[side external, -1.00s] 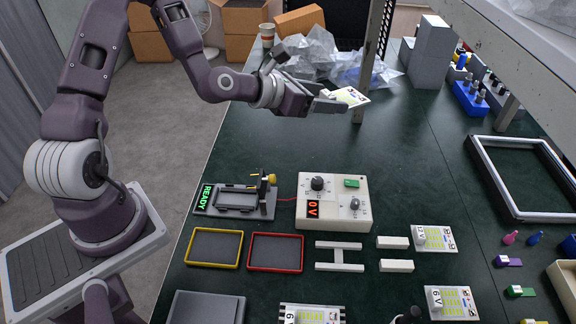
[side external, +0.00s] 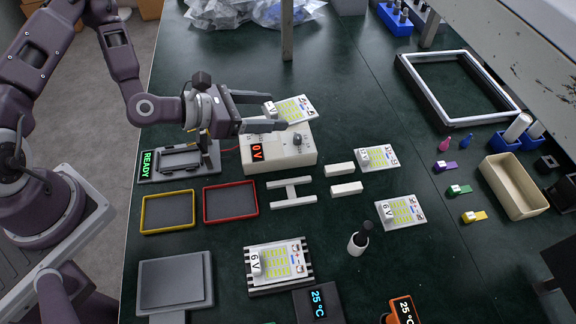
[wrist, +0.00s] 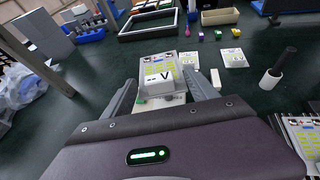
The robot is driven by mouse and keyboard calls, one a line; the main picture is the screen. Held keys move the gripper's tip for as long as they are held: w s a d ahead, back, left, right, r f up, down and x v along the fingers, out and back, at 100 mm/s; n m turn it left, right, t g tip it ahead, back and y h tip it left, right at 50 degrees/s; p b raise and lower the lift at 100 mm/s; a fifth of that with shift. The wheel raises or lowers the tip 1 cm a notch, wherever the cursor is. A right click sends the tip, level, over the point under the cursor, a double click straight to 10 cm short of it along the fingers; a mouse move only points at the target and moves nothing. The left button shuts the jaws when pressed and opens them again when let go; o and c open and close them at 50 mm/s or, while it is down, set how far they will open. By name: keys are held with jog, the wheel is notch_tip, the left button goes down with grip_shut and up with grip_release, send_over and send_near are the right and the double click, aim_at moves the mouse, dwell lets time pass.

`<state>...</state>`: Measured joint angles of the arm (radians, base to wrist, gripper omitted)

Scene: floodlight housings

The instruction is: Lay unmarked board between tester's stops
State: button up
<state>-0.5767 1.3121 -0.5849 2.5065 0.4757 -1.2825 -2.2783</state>
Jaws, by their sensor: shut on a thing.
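My gripper (side external: 278,111) is shut on a white board (side external: 296,108) with yellow-green LED patches, gripping it by its edges. It holds the board above the supply box (side external: 290,152), which reads 0 V. The held board also shows between the fingers in the wrist view (wrist: 160,68); its label shows a V, with no digit I can read. The tester (side external: 207,171) is left of the supply box, with a READY display (side external: 146,164) and an empty-looking bed. My wrist partly hides it, and its stops are hard to make out.
Other LED boards lie to the right (side external: 377,158) (side external: 402,212); a 6 V board (side external: 278,262) sits on a finned heat sink. A yellow tray (side external: 168,212) and red tray (side external: 231,202) are empty in front of the tester.

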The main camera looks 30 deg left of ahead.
jog(key=s+d+f+m+g+h, duration=0.1)
jog(key=s+d+f, duration=0.3)
jog(key=s, duration=0.4)
jog(key=shift+d+f+m+g+h, duration=0.4)
jog(key=shift+d+m+h, duration=0.3)
jog(key=shift+d+m, duration=0.1)
notch_tip(320, 180, down, 10)
jog(key=shift+r, duration=0.2)
jog(key=o, duration=1.4)
jog(key=shift+f, duration=0.1)
